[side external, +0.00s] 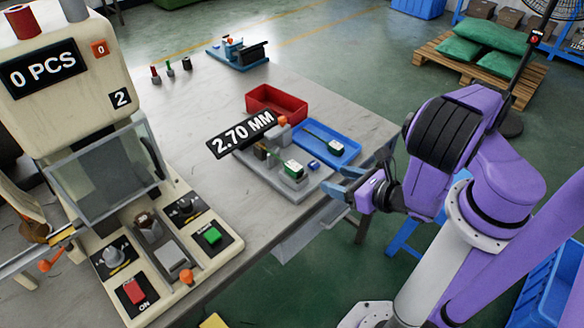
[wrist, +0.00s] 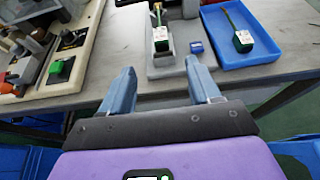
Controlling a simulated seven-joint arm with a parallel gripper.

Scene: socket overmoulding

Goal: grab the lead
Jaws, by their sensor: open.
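One lead, a thin stem ending in a green block with a white top (side external: 337,151), lies in a blue tray (side external: 306,143); it also shows in the wrist view (wrist: 243,40). A second green and white block (side external: 293,169) sits on a grey fixture (side external: 291,191), with a thin stem running back from it in the wrist view (wrist: 160,38). My gripper (side external: 339,182) is open and empty at the table's front edge, close to the fixture. In the wrist view its two fingers (wrist: 160,72) point toward the fixture block, apart from it.
A "2.70 MM" display (side external: 241,134) stands over the fixture, with a red bin (side external: 276,103) behind. A press machine (side external: 120,170) with buttons stands left. The table's middle (side external: 205,110) is clear.

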